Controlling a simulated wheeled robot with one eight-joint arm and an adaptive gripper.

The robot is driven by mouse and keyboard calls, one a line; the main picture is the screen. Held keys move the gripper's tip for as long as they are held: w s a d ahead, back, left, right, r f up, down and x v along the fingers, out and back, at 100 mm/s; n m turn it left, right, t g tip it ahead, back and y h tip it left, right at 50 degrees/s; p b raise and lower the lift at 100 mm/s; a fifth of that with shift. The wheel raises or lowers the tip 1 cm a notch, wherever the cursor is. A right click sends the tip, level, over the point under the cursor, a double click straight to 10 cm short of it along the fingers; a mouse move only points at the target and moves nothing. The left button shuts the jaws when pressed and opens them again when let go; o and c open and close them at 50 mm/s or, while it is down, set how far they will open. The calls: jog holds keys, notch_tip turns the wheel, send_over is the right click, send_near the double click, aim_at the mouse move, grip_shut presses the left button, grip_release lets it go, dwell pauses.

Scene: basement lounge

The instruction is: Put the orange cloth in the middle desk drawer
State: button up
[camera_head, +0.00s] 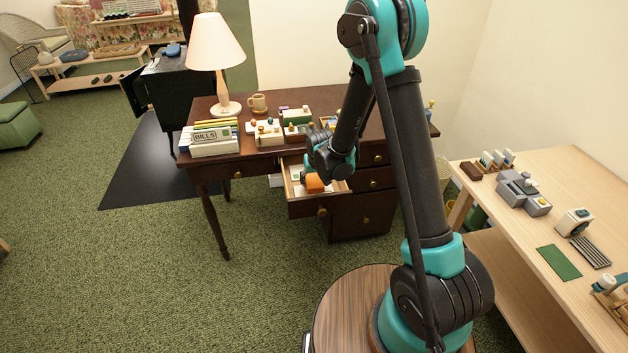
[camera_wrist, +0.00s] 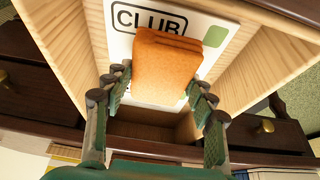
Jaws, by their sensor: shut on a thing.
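The orange cloth (camera_head: 314,184) is a small folded bundle, held by my gripper (camera_head: 318,172) at the open desk drawer (camera_head: 300,209). In the wrist view my gripper (camera_wrist: 158,92) has its two dark green fingers on either side of the cloth (camera_wrist: 166,62). The drawer has pale wooden walls (camera_wrist: 262,68) and is pulled out from the middle of the dark desk. A white card marked CLUB (camera_wrist: 198,28) lies in it, partly covered by the cloth. I cannot tell whether the cloth touches the card.
The desk top holds a lamp (camera_head: 214,62), a mug (camera_head: 258,103), a BILLS box (camera_head: 213,141) and several small organisers. The left drawer (camera_head: 232,174) and right-hand drawers (camera_head: 366,218) are shut. A light wooden table (camera_head: 585,185) stands at right. Green carpet (camera_head: 170,270) is clear at left.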

jog(key=shift+f, duration=0.1)
jog(key=shift+f, duration=0.35)
jog(key=shift+f, duration=0.15)
jog(key=o, duration=1.2)
jog(key=shift+o, duration=0.2)
